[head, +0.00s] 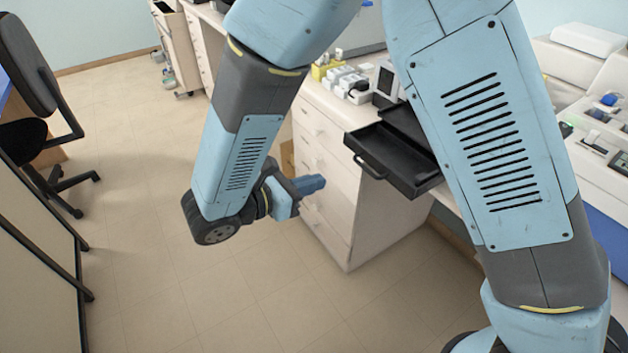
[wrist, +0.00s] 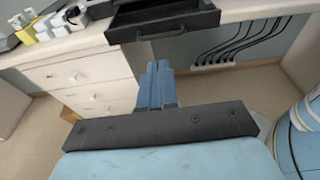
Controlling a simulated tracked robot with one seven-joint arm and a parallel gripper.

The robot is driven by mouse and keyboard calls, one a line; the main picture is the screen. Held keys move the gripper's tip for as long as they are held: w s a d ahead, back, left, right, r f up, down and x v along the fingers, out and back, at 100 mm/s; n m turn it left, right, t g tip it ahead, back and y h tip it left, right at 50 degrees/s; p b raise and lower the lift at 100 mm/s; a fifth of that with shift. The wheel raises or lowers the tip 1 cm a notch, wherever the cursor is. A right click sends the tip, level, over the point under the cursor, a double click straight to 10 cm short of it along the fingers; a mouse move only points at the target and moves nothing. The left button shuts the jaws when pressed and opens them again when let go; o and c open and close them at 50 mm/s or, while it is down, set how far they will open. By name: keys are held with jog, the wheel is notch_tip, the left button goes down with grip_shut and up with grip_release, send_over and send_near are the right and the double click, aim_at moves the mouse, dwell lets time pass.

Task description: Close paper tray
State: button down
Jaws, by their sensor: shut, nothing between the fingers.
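The paper tray (head: 398,160) is a black drawer pulled out beyond the edge of the counter in the head view, with a bar handle (head: 369,167) on its front. In the wrist view the tray (wrist: 163,28) is at the top centre, its open inside partly visible. My gripper (head: 322,183) is shut and empty, in front of the white drawer cabinet and lower than the tray. In the wrist view my gripper's blue fingers (wrist: 158,66) are together and point toward the tray, apart from it. My arm hides part of the tray's right side in the head view.
A white drawer cabinet (head: 322,166) stands under the counter, left of the tray. Bottles and small boxes (head: 345,82) stand on the counter. Black cables (wrist: 240,45) hang under the counter at right. An office chair (head: 35,100) is at far left. Open floor (head: 140,220) lies between.

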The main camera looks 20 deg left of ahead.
aim_at(363, 168)
jog(key=x, duration=1.1)
jog(key=shift+w+d, duration=0.1)
jog(key=shift+w, duration=0.05)
